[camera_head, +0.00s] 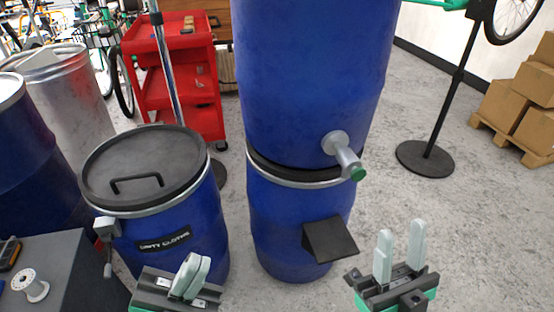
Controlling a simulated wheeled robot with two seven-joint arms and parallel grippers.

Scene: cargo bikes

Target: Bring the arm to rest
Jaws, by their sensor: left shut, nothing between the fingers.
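My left gripper (192,266) is at the bottom of the head view, in front of a blue drum. Its pale fingers are together and hold nothing. My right gripper (400,242) is at the lower right, over the grey floor. Its two pale fingers point up and stand apart with nothing between them. Most of both arms is out of view.
A blue drum labelled "Dirty Cloths" (164,239) with a black lid stands behind my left gripper. Stacked blue drums (310,80) with a tap (345,160) and a black ledge (330,238) stand between the grippers. A grey surface with a spool (32,285) is at left.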

